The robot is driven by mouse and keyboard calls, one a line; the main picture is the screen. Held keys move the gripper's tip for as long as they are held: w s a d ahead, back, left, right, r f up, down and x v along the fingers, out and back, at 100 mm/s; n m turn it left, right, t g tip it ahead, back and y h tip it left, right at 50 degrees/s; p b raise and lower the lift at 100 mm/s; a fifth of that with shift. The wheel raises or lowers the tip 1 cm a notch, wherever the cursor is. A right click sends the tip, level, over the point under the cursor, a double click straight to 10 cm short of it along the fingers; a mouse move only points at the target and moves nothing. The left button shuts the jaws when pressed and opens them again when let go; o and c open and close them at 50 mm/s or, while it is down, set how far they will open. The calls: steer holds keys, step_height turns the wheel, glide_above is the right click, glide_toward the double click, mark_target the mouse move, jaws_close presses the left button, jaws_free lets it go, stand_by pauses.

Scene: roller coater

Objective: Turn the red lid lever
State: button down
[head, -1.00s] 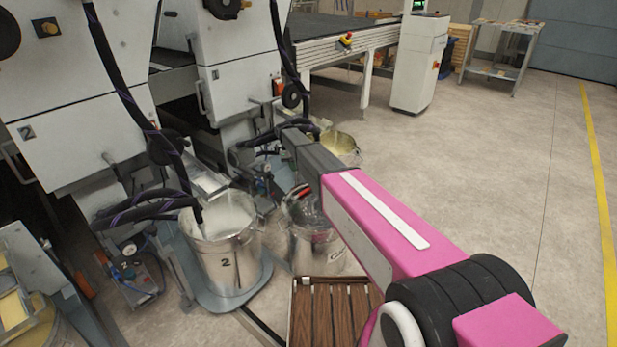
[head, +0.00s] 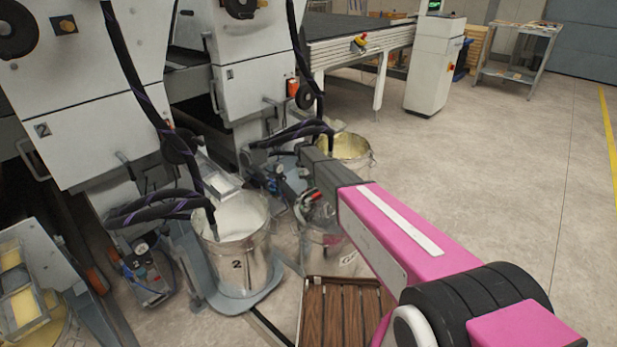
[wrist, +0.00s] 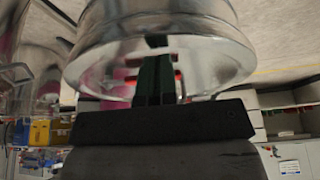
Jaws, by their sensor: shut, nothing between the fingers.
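A small red part that looks like the lid lever (head: 312,194) shows in the head view on top of a metal bucket (head: 335,262), just left of my pink arm. In the wrist view my gripper (wrist: 155,72) is shut, its dark green fingers together and empty. They point at the shiny curved metal of a container (wrist: 150,35). Small red patches (wrist: 178,82) show on both sides of the fingers. I cannot tell whether these are the lever or a reflection, or whether the fingers touch it. In the head view my arm hides part of the bucket, and the fingertips are not clear.
A metal bucket marked 2 (head: 238,262) with white liquid stands on a grey base at left. Another bucket (head: 352,150) stands behind my arm. Black hoses (head: 150,212) hang from the white machine (head: 95,135). A wooden slatted platform (head: 335,315) lies in front. The floor at right is clear.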

mark_target(318, 194)
steer(key=shift+s+d, duration=0.9)
